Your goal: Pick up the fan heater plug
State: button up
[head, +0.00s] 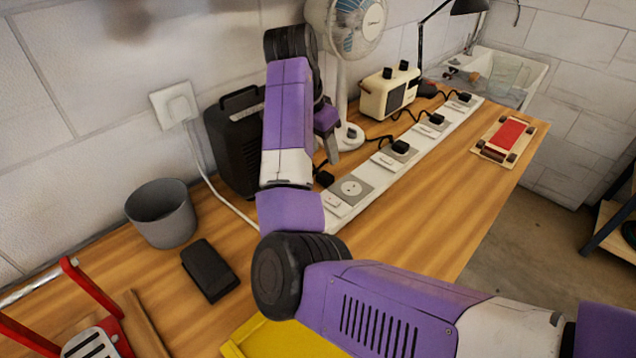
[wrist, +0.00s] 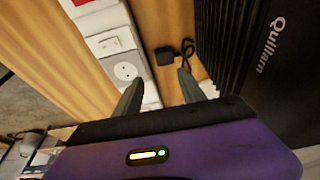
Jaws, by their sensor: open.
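A black plug (head: 325,178) lies on the wooden bench, between the white power strip (head: 340,208) and the black ribbed box (head: 228,150) with a handle. In the wrist view the plug (wrist: 165,56) lies loose beside the strip, and its thin black cord curves toward the box (wrist: 240,65). I take it for the fan heater plug. My gripper (head: 330,154) is above the bench near the plug, partly behind my arm. In the wrist view my gripper (wrist: 160,77) is open and empty, with the plug just beyond and between its fingertips.
The nearest socket (head: 352,188) on the strip is empty; several black plugs sit farther along. A white fan (head: 352,30) and cream radio (head: 388,93) stand behind the strip. A grey pot (head: 161,212) and black pedal (head: 209,270) are at left. The bench right of the strip is mostly clear.

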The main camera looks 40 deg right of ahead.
jog(key=shift+w+a+x, duration=0.15)
jog(key=shift+x, duration=1.4)
jog(key=shift+w+a+x, duration=0.1)
jog(key=shift+w+x, duration=0.1)
jog(key=shift+x, duration=1.3)
jog(key=shift+w+a+x, duration=0.15)
jog(key=shift+x, duration=1.4)
jog(key=shift+f, duration=0.1)
jog(key=c, duration=1)
notch_tip(320, 180, up, 20)
jog(key=shift+r+p, duration=0.1)
jog(key=shift+p, duration=0.2)
jog(key=shift+c, duration=0.2)
jog(key=m+t+b, duration=0.1)
jog(key=t+b, duration=0.4)
jog(key=b, duration=0.9)
send_near(325, 175)
jog(key=shift+s+d+r, duration=0.35)
jog(key=shift+s+d, duration=0.25)
jog(key=shift+s, duration=0.2)
jog(key=shift+s+d+r, duration=0.3)
jog(key=shift+s+d, duration=0.3)
jog(key=shift+s, duration=0.25)
jog(key=shift+s+f, duration=0.15)
